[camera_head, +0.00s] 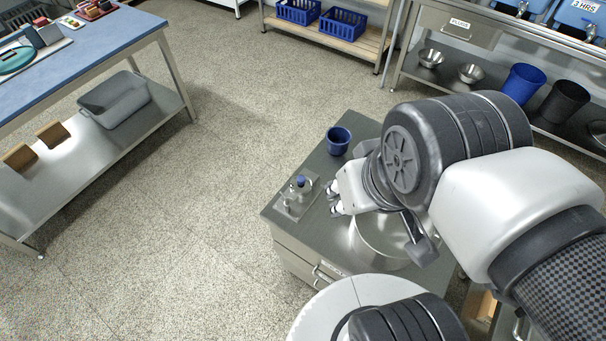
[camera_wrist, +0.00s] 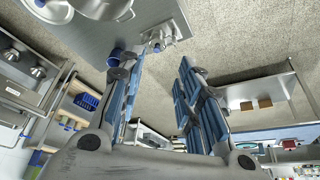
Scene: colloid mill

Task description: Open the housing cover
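My gripper (camera_head: 336,198) is over the steel-topped cabinet (camera_head: 300,232) in the head view. In the wrist view its two blue-padded fingers (camera_wrist: 160,72) stand apart with nothing between them. A small metal fitting with a blue cap (camera_head: 299,185) sits on a plate on the cabinet, left of my gripper; metal fittings also show past the fingertips in the wrist view (camera_wrist: 160,38). A large steel bowl or pot (camera_head: 372,248) stands on the cabinet, partly hidden by my arm. It also shows in the wrist view (camera_wrist: 108,8). I cannot tell which part is the housing cover.
A blue cup (camera_head: 338,140) stands at the cabinet's back edge. A blue-topped bench (camera_head: 95,45) is at left, with a grey bin (camera_head: 115,100) on its lower shelf. Blue crates (camera_head: 343,24) and steel bowls (camera_head: 431,58) are on shelving behind. The floor between is clear.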

